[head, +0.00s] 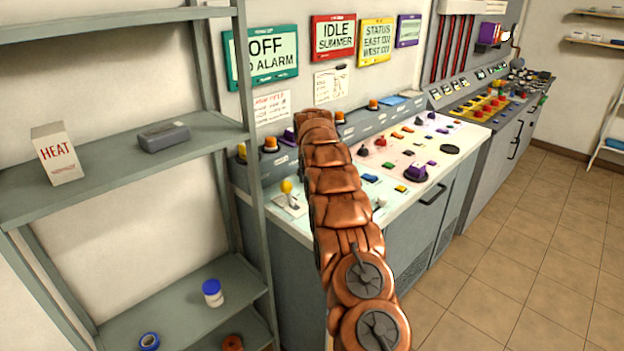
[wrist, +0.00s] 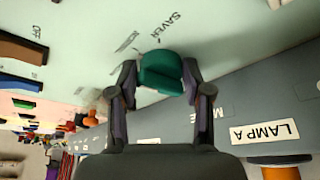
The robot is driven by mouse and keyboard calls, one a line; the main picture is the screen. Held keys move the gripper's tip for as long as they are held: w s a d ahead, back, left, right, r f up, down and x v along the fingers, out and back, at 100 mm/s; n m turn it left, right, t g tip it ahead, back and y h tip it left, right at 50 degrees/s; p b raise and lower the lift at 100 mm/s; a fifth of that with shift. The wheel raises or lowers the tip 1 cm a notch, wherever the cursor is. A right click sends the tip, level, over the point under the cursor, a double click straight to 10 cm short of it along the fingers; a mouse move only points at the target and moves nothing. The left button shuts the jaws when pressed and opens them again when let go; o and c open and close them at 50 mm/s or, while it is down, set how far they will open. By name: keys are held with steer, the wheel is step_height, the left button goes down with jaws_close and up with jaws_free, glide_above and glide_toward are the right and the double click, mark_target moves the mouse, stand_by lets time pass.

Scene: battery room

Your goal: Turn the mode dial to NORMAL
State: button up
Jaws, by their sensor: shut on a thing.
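In the wrist view the fingertips of my gripper (wrist: 160,70) are closed on the two sides of a teal dial knob (wrist: 163,78) on a pale green panel (wrist: 225,30). The word SAVER is printed by the knob, with a smaller label beside it that I cannot read. An OFF label sits further left, by a brown part. I cannot see a pointer mark clearly, so the dial's setting cannot be told. In the head view my copper arm reaches over the console (head: 440,150) and hides the dial and my gripper.
In the head view a grey shelf unit (head: 120,150) stands left, with a HEAT box (head: 58,155). Wall screens (head: 333,38) hang behind. Floor at right is clear.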

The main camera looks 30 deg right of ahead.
steer(key=shift+w+a+m+g, duration=0.15)
steer(key=shift+a+m+g, duration=0.15)
steer(key=shift+m, duration=0.5)
steer(key=shift+h, duration=0.4)
steer(key=o, duration=0.9)
steer(key=shift+o, duration=1.1)
steer(key=shift+d, duration=0.15)
steer(key=shift+r, duration=0.1)
steer(key=v, duration=1.1)
steer(key=shift+r, duration=0.4)
